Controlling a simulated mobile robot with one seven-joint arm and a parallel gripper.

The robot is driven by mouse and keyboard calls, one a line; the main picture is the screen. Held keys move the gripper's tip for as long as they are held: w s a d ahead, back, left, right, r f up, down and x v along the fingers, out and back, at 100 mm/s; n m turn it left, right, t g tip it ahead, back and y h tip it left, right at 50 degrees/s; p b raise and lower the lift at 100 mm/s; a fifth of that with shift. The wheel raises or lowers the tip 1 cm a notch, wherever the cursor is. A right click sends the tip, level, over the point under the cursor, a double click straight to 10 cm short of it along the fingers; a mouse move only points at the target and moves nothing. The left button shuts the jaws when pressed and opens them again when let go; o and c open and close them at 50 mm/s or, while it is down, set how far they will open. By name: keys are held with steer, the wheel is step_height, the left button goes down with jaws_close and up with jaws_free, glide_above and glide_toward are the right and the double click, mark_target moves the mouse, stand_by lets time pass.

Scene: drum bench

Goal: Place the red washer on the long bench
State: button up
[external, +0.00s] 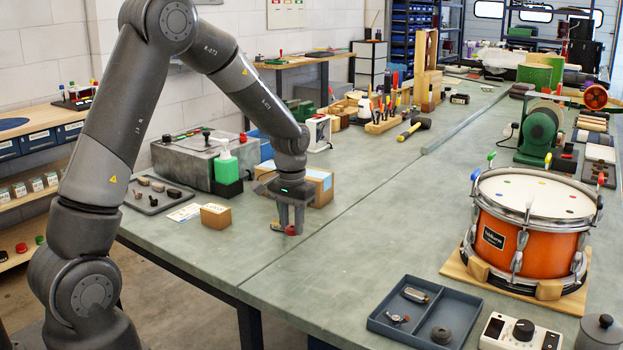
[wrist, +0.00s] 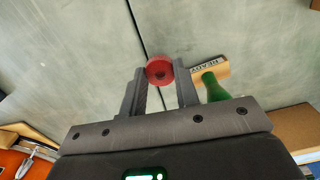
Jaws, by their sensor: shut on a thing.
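The red washer (external: 291,230) is between the fingertips of my gripper (external: 289,228), low over the long bench (external: 350,215). I cannot tell whether it touches the bench top. In the wrist view the washer (wrist: 160,71) shows as a red ring with a dark centre, held between the two grey fingers of my gripper (wrist: 159,75). My gripper is shut on it and points down. The bench top is grey-green, with a dark seam running along it.
A small wooden piece marked READY (wrist: 208,71) and a green item (wrist: 212,88) lie close beside the fingers. A cardboard box (external: 318,187) stands just behind my gripper. A blue tray (external: 390,345) and an orange drum (external: 530,235) stand to the right. The bench between is clear.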

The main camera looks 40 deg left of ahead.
steer(key=a, duration=0.3)
steer(key=shift+s+a, duration=0.1)
steer(key=shift+a, duration=0.1)
steer(key=shift+r, duration=0.3)
step_height(320, 180, up, 10)
steer(key=w+d+m, duration=1.1)
steer(key=w+d, duration=0.3)
steer(key=d, duration=0.1)
glide_above(440, 255)
steer(key=shift+m, duration=0.3)
steer(key=f, duration=0.7)
steer(key=shift+a+f, duration=0.15)
steer(key=shift+a, duration=0.1)
steer(key=shift+d+f, duration=0.2)
steer(key=shift+f, duration=2.55)
steer(key=shift+f, duration=0.1)
